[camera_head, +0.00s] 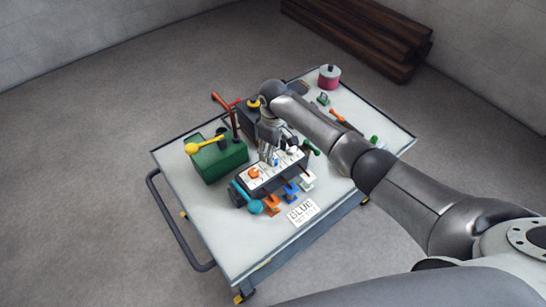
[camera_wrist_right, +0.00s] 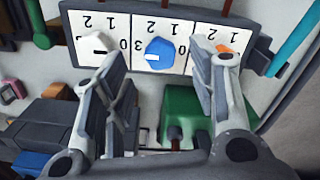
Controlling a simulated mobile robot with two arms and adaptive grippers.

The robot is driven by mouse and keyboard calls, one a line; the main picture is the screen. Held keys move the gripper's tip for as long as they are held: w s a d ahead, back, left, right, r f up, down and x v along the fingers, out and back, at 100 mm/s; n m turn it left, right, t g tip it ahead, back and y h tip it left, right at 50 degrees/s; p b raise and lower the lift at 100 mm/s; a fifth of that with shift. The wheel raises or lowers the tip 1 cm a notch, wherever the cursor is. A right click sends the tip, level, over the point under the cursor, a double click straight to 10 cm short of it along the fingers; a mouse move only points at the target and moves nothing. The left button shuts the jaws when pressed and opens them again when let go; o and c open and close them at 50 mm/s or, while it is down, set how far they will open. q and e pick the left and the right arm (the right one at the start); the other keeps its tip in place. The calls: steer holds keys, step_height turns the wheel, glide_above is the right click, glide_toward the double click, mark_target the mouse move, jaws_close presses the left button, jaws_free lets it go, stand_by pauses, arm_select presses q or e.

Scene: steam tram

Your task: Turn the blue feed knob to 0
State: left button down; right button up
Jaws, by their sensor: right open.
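The blue feed knob (camera_wrist_right: 160,53) sits on the middle white dial plate of a dark-framed panel (camera_wrist_right: 190,71). A white mark shows on the knob's left side in the wrist view; I cannot tell for certain which number it points to. My right gripper (camera_wrist_right: 162,88) is open, with its two fingers on either side of the blue knob's line and no visible contact with it. In the head view my right gripper (camera_head: 268,158) hangs over the panel and partly hides the knobs. My left gripper is not in view.
A white knob (camera_wrist_right: 95,44) and an orange knob (camera_wrist_right: 226,48) flank the blue one. A green box (camera_head: 219,160) with a yellow-ended lever stands left of the panel. Colored levers and a card reading BLUE (camera_head: 302,212) are in front. The cart's front left is clear.

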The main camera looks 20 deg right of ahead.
step_height(320, 180, down, 3)
steer(key=shift+r, duration=0.1)
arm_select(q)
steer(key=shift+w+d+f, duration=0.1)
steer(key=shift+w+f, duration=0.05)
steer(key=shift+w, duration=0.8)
arm_select(e)
steer(key=shift+f, duration=0.65)
steer(key=shift+c, duration=0.4)
steer(key=c, duration=0.9)
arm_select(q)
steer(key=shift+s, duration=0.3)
arm_select(e)
steer(key=shift+c, duration=0.2)
steer(key=shift+r, duration=0.1)
